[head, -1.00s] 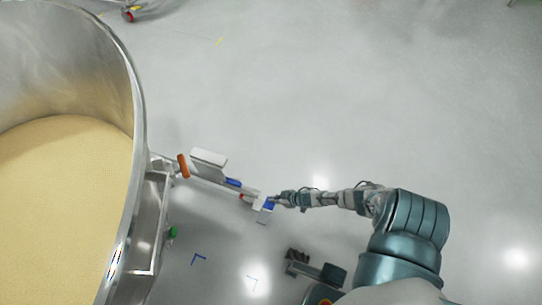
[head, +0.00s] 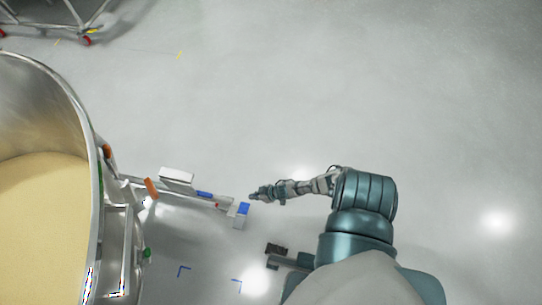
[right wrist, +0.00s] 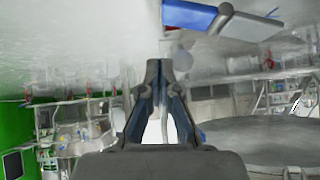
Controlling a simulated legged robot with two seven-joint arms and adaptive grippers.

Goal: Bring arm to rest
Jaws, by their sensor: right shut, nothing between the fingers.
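My right gripper (head: 254,196) is at the end of my right arm, which reaches in from the lower right in the head view. It is just right of the blue and white end piece (head: 242,209) of a metal bar beside the large vessel, with a small gap between them. In the right wrist view the gripper's fingertips (right wrist: 159,66) are together with nothing between them. A blue and white part (right wrist: 225,18) shows above the fingers there. My left gripper is not in view.
A large round steel vessel (head: 84,125) with pale yellow powder (head: 40,220) fills the left side. A bar with a white box (head: 177,176) and an orange handle (head: 151,187) sticks out from it. A wheeled frame (head: 87,40) stands at the upper left. Open floor (head: 400,100) lies right.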

